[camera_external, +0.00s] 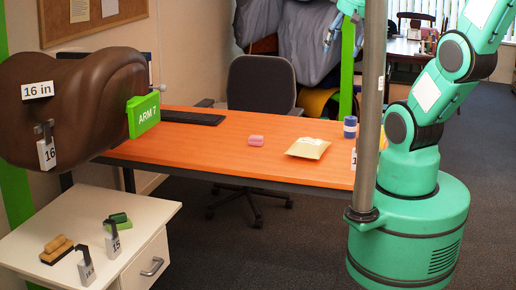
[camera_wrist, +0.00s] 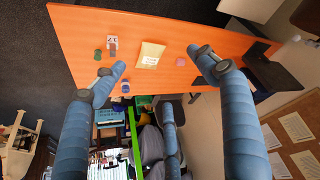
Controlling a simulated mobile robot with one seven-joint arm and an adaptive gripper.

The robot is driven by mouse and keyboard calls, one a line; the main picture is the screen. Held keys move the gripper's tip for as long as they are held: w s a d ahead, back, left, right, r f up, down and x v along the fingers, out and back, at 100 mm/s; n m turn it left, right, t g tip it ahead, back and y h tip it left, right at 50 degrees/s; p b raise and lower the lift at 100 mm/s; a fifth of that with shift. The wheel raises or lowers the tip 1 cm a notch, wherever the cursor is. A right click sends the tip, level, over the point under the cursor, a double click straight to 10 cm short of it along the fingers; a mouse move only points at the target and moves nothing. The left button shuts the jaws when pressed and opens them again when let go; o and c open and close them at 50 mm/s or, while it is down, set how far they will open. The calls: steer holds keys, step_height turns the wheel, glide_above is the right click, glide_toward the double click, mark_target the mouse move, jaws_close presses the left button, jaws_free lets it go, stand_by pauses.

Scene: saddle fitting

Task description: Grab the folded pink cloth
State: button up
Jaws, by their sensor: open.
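The folded pink cloth (camera_external: 256,140) lies on the orange table (camera_external: 215,130), left of a tan padded envelope (camera_external: 308,148). In the wrist view the cloth (camera_wrist: 181,61) is a small pink patch just right of the envelope (camera_wrist: 150,54), between my spread fingers. My gripper (camera_wrist: 158,62) has blue fingers set wide apart, with nothing between them. In the external view only part of my gripper (camera_external: 334,32) shows at the top, high above the table's back and well away from the cloth.
A blue-and-white cylinder (camera_external: 350,127) stands right of the envelope. A grey pole (camera_external: 371,110) stands before my arm. A brown saddle (camera_external: 70,100) and a white cabinet (camera_external: 140,225) with small tools are at left. An office chair (camera_external: 261,84) is behind the table.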

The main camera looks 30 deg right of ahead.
steer(key=w+r+n+p, duration=0.1)
steer(key=w+r+n, duration=0.25)
steer(key=w, duration=0.65)
steer(key=n+g+p, duration=0.5)
steer(key=n+p, duration=0.2)
steer(key=n, duration=1.5)
glide_above(256, 137)
step_height(256, 137, down, 41)
steer(key=shift+w+r, duration=0.2)
steer(key=shift+f, duration=0.15)
steer(key=shift+f+b, duration=0.45)
steer(key=shift+f, duration=3.7)
steer(key=shift+f, duration=0.2)
